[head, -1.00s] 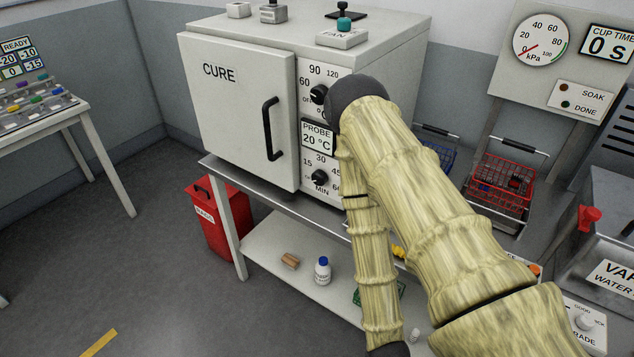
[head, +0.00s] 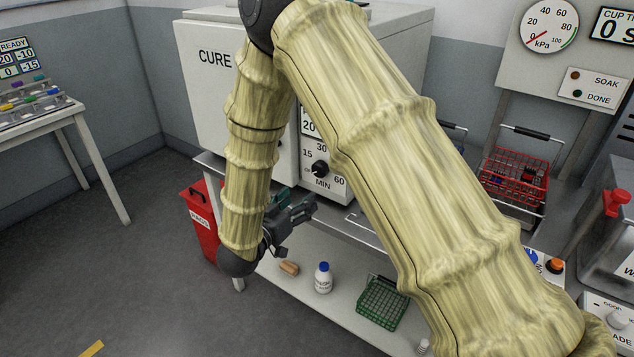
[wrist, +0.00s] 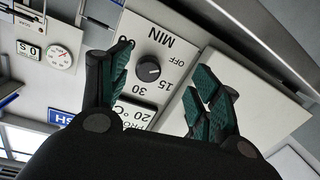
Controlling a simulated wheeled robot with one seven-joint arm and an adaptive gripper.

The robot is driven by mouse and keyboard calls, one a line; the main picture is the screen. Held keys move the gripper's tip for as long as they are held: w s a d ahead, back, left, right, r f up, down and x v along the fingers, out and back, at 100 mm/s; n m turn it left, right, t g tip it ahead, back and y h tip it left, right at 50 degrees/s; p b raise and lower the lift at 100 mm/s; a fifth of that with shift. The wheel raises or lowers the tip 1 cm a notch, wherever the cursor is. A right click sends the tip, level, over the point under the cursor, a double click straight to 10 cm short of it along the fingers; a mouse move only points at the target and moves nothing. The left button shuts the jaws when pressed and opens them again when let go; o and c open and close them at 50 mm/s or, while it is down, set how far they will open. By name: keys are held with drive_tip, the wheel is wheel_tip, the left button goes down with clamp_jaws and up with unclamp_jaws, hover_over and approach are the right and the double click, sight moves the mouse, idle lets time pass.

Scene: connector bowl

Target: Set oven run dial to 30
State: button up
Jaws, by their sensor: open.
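The oven run dial (head: 320,169) is a round black knob on the white panel marked MIN, with OFF, 15, 30 and 60 around it. It also shows rotated in the wrist view (wrist: 148,69), between my two fingers in the picture. I cannot tell its exact setting. My gripper (head: 303,207) is open, with teal finger pads, in front of and below the dial in the head view. In the wrist view my gripper (wrist: 162,76) appears empty and apart from the dial. My arm hides the upper panel and part of the oven door in the head view.
The CURE oven (head: 205,95) stands on a metal table with a lower shelf. A red bin (head: 202,225) is beside it. A white bottle (head: 323,279) and a green basket (head: 382,302) are on the shelf. A red wire basket (head: 515,185) stands to the right.

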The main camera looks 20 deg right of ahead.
sight(317, 173)
drive_tip(key=shift+m+g+h, duration=0.4)
drive_tip(key=shift+m+h, duration=0.2)
drive_tip(key=shift+h, duration=0.2)
drive_tip(key=w+d+r, duration=0.1)
drive_tip(key=w+d, duration=0.1)
drive_tip(key=w+d+r+p, duration=0.1)
drive_tip(key=w+d, duration=0.1)
drive_tip(key=d, duration=0.1)
drive_tip(key=w+d+r, duration=0.1)
drive_tip(key=w+d, duration=0.1)
drive_tip(key=shift+w+d, duration=0.25)
drive_tip(key=shift+d, duration=0.05)
drive_tip(key=c, duration=1)
